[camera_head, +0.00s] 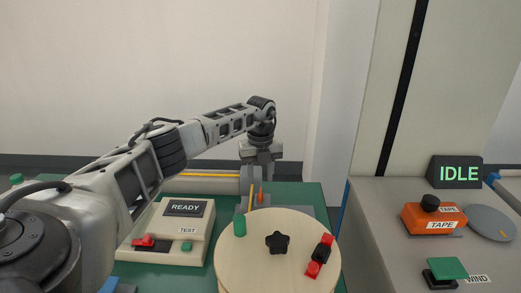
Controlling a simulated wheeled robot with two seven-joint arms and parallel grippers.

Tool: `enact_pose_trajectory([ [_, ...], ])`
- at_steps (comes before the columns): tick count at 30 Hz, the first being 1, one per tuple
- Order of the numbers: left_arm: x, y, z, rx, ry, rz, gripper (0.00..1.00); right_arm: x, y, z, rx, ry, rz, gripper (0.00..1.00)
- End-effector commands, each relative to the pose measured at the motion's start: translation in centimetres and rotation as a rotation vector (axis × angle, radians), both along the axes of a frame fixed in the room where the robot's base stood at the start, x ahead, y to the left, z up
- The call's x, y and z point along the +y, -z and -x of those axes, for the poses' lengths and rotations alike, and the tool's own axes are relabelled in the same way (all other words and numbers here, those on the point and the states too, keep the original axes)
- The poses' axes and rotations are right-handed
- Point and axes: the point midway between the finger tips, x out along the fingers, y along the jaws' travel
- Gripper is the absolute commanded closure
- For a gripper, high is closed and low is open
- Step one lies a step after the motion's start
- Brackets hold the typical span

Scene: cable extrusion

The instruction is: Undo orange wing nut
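My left arm reaches in from the left, and its gripper (259,174) points down behind the round wooden disc. A small upright orange piece (261,194), likely the orange wing nut, shows just below the gripper. It is too small to tell its wings or whether the fingers touch it. A thin yellow piece (251,196) stands beside it on the left. The finger gap is not clear, so I cannot tell whether the gripper is open or shut. My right gripper is not in view.
The round wooden disc (245,262) carries a black star knob (277,242), a green peg (239,225) and a red-black clamp (320,256). A test box (150,243) reading READY stands left. A grey cabinet with an IDLE display (457,173) and an orange tape unit (425,220) stands right.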

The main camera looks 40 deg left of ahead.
Motion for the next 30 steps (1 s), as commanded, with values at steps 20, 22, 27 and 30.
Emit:
enact_pose_trajectory([
  [20, 0.0, -9.7, 0.0, -0.001, -0.002, 0.001, 0.61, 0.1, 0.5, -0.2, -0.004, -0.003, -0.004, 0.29],
  [22, 0.0, -9.7, 0.0, -0.001, -0.002, 0.001, 0.61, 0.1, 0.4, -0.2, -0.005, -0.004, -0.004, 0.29],
  [27, 0.0, -9.7, 0.0, -0.001, -0.002, 0.001, 0.61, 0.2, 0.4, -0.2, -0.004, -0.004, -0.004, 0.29],
  [30, 0.0, -9.7, 0.0, -0.001, -0.002, 0.001, 0.61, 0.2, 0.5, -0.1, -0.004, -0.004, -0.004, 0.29],
])
